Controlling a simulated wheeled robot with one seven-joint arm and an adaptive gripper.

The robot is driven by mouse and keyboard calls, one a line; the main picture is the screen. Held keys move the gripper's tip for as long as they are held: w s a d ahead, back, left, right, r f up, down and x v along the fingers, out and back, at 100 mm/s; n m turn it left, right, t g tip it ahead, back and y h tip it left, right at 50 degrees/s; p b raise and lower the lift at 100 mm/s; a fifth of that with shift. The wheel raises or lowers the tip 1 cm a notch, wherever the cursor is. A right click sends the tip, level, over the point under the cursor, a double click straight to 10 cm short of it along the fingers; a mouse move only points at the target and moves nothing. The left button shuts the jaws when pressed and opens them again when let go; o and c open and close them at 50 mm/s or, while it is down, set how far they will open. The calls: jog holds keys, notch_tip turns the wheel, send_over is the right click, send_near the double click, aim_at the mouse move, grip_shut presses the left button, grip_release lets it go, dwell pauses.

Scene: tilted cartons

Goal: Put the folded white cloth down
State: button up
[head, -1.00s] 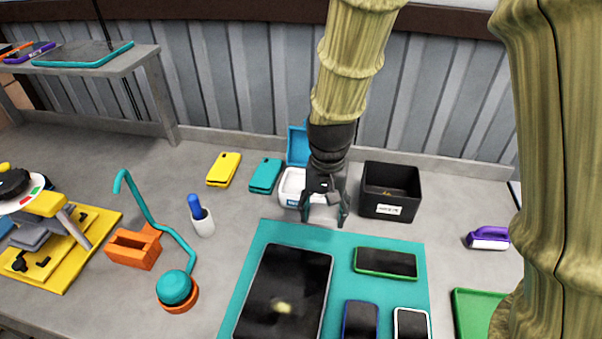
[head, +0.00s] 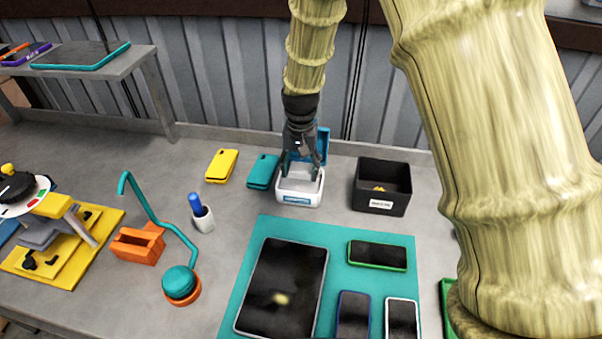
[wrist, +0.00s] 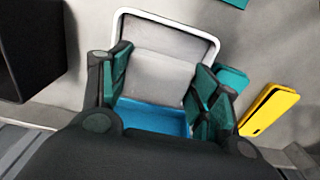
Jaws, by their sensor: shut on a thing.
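My gripper (head: 303,160) is over the white box (head: 298,199) with the raised blue lid (head: 323,146). It is shut on the folded white cloth (wrist: 160,77), which shows pale grey between the two teal-padded fingers in the wrist view. The cloth is over or partly inside the box's opening; I cannot tell whether it touches the bottom. In the wrist view the white box rim (wrist: 167,17) frames the cloth on the far side, and the blue lid (wrist: 152,117) lies on the near side.
A black bin (head: 383,198) with something yellow inside stands right of the box. Teal (head: 262,171) and yellow (head: 221,166) cases lie to the left. A teal mat (head: 258,237) in front holds a tablet and several phones. Bare grey bench shows between the mat and the box.

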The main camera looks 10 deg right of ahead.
aim_at(300, 183)
jog(key=shift+f+p, duration=0.8)
jog(key=shift+f, duration=0.95)
jog(key=shift+f, duration=0.1)
jog(key=o, duration=0.9)
jog(key=shift+r+b, duration=1.85)
jog(key=shift+r, duration=4.25)
